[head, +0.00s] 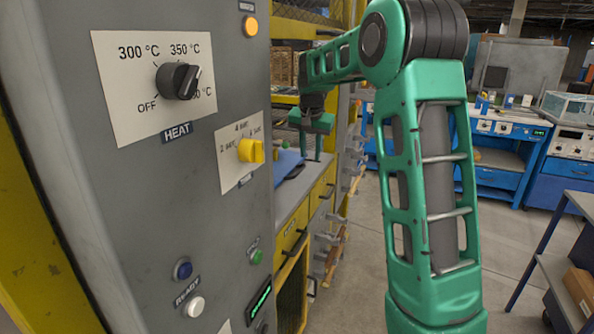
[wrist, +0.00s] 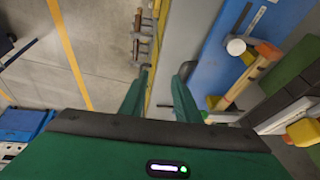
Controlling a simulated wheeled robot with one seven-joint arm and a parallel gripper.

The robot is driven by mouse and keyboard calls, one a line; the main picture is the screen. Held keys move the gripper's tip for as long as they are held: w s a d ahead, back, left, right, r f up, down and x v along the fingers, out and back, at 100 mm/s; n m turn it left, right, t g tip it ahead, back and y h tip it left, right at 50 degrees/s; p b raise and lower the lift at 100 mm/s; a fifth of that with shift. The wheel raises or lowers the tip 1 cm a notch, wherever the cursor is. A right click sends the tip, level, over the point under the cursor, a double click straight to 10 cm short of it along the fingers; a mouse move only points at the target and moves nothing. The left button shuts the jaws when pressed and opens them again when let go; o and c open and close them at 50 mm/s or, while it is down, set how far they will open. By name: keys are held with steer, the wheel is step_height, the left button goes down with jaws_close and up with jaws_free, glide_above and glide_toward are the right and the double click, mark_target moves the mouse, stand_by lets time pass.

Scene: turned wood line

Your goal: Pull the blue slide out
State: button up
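A blue slab that looks like the slide (wrist: 212,62) lies on the bench top, to the right of my fingers in the wrist view. It bears a white round knob (wrist: 236,46). In the head view only part of the blue slide (head: 287,164) shows past the control panel's edge. My gripper (wrist: 166,70) is open and empty, its two green fingers apart over the bench's yellow edge. The right finger is close beside the blue slab; I cannot tell if they touch. In the head view my gripper (head: 309,150) points down at the bench.
A grey control panel (head: 130,200) with knobs and buttons fills the left of the head view. Yellow drawers (head: 291,232) with dark handles are under the bench top. Open floor (head: 355,270) lies right of the bench.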

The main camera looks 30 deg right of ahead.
glide_toward(298, 173)
steer(key=shift+m+t, duration=0.4)
steer(key=x, duration=0.8)
steer(key=shift+w+d+r, duration=0.2)
steer(key=shift+d, duration=0.2)
jaws_close()
